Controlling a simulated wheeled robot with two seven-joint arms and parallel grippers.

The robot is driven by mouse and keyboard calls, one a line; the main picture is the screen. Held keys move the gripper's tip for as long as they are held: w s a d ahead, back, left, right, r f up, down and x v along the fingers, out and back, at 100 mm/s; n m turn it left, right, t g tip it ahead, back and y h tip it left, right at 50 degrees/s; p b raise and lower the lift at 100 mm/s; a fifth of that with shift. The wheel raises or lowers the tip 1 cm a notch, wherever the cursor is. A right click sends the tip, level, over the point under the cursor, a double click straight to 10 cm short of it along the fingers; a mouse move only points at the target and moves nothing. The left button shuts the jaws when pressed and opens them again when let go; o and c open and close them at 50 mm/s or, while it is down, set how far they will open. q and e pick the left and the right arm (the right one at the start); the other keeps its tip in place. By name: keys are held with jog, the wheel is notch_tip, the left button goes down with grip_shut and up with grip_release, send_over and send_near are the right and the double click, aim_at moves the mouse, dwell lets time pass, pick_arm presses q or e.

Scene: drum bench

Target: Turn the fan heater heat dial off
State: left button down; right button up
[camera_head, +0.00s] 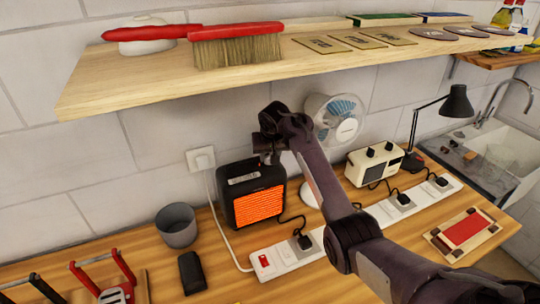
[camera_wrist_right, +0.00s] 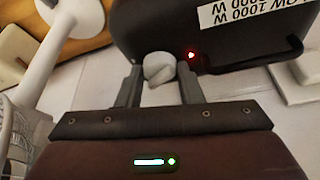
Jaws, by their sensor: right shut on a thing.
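The fan heater (camera_head: 229,203) is a dark box with a glowing orange grille, standing on the bench against the wall. My right gripper (camera_head: 270,158) is at the heater's top rear edge, partly hidden by its own wrist. In the right wrist view, the pale heat dial (camera_wrist_right: 159,66) sits between the two fingers of my right gripper (camera_wrist_right: 160,78), which are shut on it. A red light glows on the heater (camera_wrist_right: 150,22) beside the dial, near a white label with wattage text. The dial is hidden in the head view. My left gripper is not in view.
A white fan (camera_head: 337,117) stands right of the heater, close to my right arm. A grey cup (camera_head: 177,226) and a power strip (camera_head: 285,257) with a plug are nearby. A wooden shelf (camera_head: 130,92) with brushes hangs above. A cream appliance (camera_head: 374,160) stands further right.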

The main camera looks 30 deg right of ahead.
jog(key=shift+n, duration=0.3)
jog(key=n, duration=0.1)
jog(key=n+y, duration=0.1)
jog(key=n, duration=0.1)
jog(key=n+y, duration=0.1)
jog(key=n, duration=0.1)
jog(key=shift+d, duration=0.25)
jog(key=n, duration=0.2)
jog(key=n+y, duration=0.1)
jog(key=n, duration=0.1)
jog(key=n+y, duration=0.1)
jog(key=n, duration=0.1)
jog(key=shift+w+d+g, duration=0.1)
jog(key=shift+d+g, duration=0.15)
jog(key=shift+g, duration=0.15)
jog(key=o, duration=1)
